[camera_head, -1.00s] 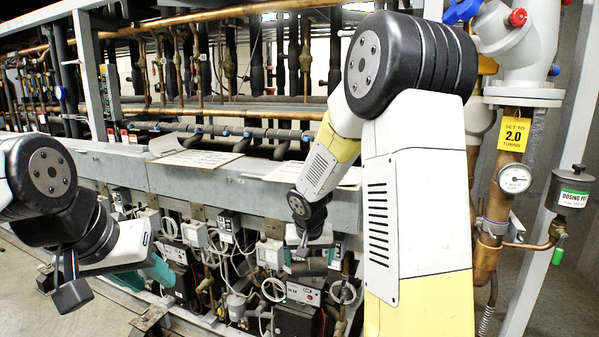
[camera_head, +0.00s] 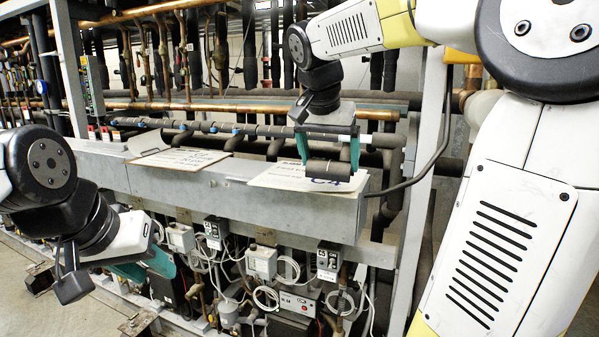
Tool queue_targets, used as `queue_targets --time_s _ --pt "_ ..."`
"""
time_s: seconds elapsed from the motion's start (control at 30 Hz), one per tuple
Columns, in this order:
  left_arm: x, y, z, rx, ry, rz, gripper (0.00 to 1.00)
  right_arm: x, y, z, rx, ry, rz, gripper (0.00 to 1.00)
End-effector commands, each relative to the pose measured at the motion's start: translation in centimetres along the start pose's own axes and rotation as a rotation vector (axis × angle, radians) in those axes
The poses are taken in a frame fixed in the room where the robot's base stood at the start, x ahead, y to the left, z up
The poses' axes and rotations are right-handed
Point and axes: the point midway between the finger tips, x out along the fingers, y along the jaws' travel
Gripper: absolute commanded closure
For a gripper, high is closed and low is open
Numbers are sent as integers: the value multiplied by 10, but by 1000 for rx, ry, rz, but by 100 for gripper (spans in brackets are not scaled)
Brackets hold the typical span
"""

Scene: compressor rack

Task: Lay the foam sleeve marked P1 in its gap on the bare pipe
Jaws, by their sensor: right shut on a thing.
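My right gripper (camera_head: 328,158) is shut on a short black foam sleeve (camera_head: 328,171), which lies level between its teal fingers. The sleeve hangs above the white sheet at the right end of the grey ledge, in front of the pipes. No P1 mark can be read on it. A bare copper pipe (camera_head: 225,107) runs level behind the ledge, apart from the sleeve. A gap for the sleeve cannot be made out clearly. My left gripper (camera_head: 148,266) is low at the left, in front of the rack; its teal fingers are partly hidden, so its opening is unclear.
The grey ledge (camera_head: 240,205) carries a white sheet (camera_head: 262,180) and a clipboard-like board (camera_head: 180,159). A dark pipe with blue clamps (camera_head: 212,128) runs in front of the copper pipe. A grey upright post (camera_head: 424,140) stands right of the held sleeve. Boxes and cables fill the space below.

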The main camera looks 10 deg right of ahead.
Motion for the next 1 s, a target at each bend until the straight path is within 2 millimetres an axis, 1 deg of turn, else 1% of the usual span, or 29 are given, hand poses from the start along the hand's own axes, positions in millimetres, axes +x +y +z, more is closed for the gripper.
queue_targets --time_s 0.07,0.17,0.4,0.5,0.6,0.77,0.83,1.0 --pt "0 0 0 0 0 0 64 3 -6 -6 2 -3 2 54" --pt "0 0 0 0 0 0 64 14 -21 -22 0 -5 3 54" --pt "0 0 0 0 0 0 64 43 -61 -66 1 -3 3 54" --pt "0 0 0 0 0 0 64 54 -76 -82 1 -3 2 54" --pt "0 0 0 0 0 0 64 62 -87 -95 1 -3 2 54" --pt "0 0 0 0 0 0 64 67 -96 -104 1 -1 2 54" --pt "0 0 0 0 0 0 64 72 -96 -102 0 -3 3 54" --pt "0 0 0 0 0 0 64 93 -95 -92 0 -3 4 54"
